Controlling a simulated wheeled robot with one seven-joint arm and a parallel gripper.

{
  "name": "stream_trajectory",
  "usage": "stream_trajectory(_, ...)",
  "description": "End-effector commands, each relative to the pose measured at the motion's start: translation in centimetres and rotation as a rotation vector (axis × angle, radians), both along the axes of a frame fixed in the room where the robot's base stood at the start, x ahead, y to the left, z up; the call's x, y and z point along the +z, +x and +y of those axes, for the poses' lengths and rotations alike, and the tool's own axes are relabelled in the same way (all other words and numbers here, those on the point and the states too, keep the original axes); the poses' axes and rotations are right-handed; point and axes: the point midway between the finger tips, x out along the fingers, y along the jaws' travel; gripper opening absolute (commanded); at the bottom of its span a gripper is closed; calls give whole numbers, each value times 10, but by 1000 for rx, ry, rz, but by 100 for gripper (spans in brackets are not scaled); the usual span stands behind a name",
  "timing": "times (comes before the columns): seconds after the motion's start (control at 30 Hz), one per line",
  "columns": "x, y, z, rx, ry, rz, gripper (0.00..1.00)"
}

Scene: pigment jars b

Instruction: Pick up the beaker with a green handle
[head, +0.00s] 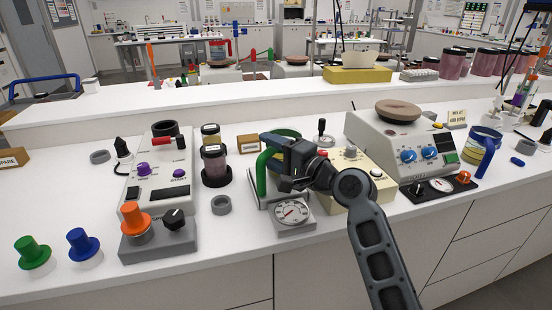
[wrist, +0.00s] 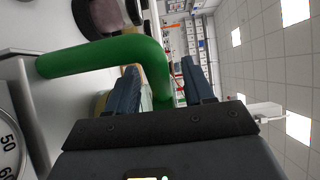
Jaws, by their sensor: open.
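The beaker's green handle (head: 262,172) shows in the head view just left of my gripper (head: 270,145), with a bit of the beaker's green rim (head: 287,133) behind the gripper. Most of the beaker body is hidden by my gripper and arm. It stands at a scale with a round dial (head: 292,212). In the wrist view the green handle (wrist: 105,55) runs in from the left and bends down between the two fingers of my gripper (wrist: 165,85). The fingers are apart, one on each side of the handle. I cannot tell whether either touches it.
A dark-lidded jar (head: 214,165) stands left of the handle, with a grey ring (head: 221,205) in front. A beige box (head: 350,180) is close on the right. Another beaker with a blue handle (head: 487,155) stands far right. The bench's front left has colored knobs (head: 83,243).

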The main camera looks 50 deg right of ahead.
Motion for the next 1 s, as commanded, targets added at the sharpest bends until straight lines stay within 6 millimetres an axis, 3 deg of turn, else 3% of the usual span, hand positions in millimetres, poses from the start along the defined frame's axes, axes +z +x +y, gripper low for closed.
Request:
stream_trajectory(0.2, 0, 1, 0, 0, 0, 0, 52)
stream_trajectory(0.73, -1, 0, 0, 0, 0, 1, 1)
stream_trajectory(1.0, 0, 0, 0, 0, 0, -1, 0)
